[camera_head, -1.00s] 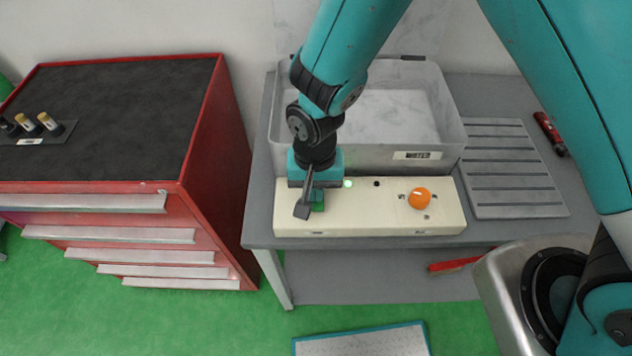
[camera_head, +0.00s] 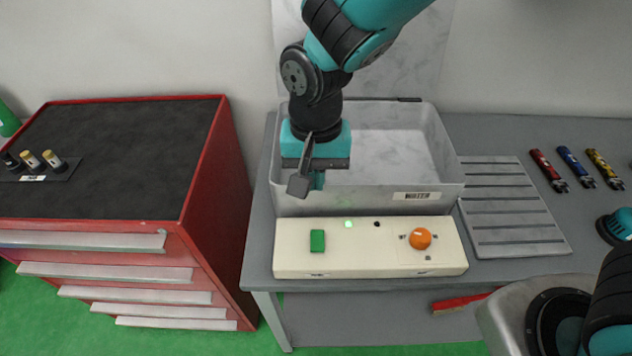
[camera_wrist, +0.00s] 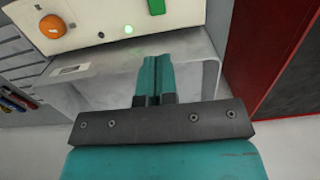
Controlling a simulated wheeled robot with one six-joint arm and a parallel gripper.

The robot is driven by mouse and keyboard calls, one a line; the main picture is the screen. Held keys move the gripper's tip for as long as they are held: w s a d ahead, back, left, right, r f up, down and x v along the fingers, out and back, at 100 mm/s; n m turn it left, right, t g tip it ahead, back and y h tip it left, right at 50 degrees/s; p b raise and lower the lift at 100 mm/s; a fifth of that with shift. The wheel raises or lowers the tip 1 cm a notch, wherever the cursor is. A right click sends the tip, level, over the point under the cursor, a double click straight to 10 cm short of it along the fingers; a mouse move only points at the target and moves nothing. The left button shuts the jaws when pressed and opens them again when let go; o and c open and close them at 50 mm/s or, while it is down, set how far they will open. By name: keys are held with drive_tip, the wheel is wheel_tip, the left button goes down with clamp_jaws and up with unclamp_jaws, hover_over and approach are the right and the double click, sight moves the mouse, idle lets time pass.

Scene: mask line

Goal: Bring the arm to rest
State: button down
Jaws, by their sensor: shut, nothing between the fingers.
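The control box (camera_head: 375,262) lies on the grey bench with a green button (camera_head: 317,240), a lit green lamp (camera_head: 348,224) and an orange knob (camera_head: 420,238). The gripper is apart from the button.
A grey bin (camera_head: 440,170) stands behind the box. A slatted grey tray (camera_head: 510,215) and red, blue and yellow tools (camera_head: 572,165) lie to the right. A red drawer cabinet (camera_head: 205,190) with small bottles (camera_head: 42,160) on top stands left. Wall is behind.

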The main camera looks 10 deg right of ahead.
idle(0.4)
drive_tip(key=s+d+r+n+y+b, duration=0.2)
drive_tip(key=s+d+r+n+y, duration=0.2)
drive_tip(key=s+d+r+n, duration=0.4)
drive_tip(key=s+d+r, duration=0.2)
drive_tip(key=s+r, duration=0.2)
drive_tip(key=shift+s+d+n+t+b, duration=0.3)
drive_tip(key=shift+t+b, duration=0.05)
drive_tip(key=shift+t, duration=0.05)
